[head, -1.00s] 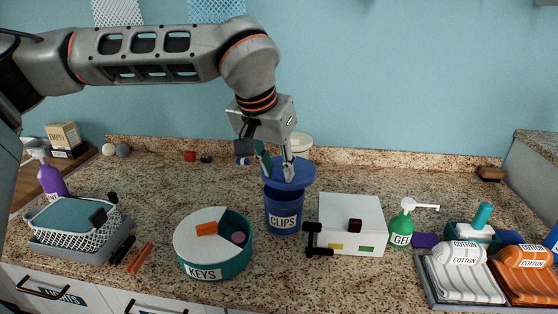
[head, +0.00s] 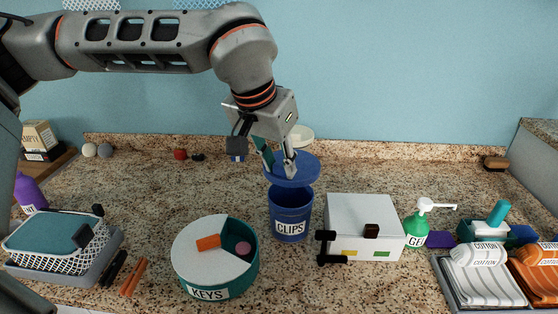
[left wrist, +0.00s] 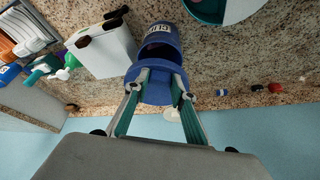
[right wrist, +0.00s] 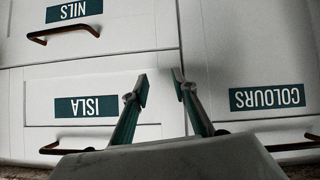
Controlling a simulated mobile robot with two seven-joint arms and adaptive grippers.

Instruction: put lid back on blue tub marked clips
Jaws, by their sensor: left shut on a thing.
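The blue tub (head: 290,216) marked CLIPS stands upright on the counter, left of the white box. My left gripper (head: 279,168) is shut on the blue round lid (head: 300,172). It holds the lid just above the tub, overlapping the back of its mouth in the head view. In the left wrist view, the lid (left wrist: 155,92) is beside the dark open mouth of the tub (left wrist: 160,38), seemingly apart from it. My right gripper (right wrist: 161,88) is open and empty, facing drawer fronts. It is outside the head view.
A teal KEYS tub (head: 242,270) with a partly open white lid stands left of the clips tub. A white box (head: 362,222) with black parts is close on the right, then a green GEL bottle (head: 417,230). A wire basket (head: 60,240) is far left. Counter behind is mostly clear.

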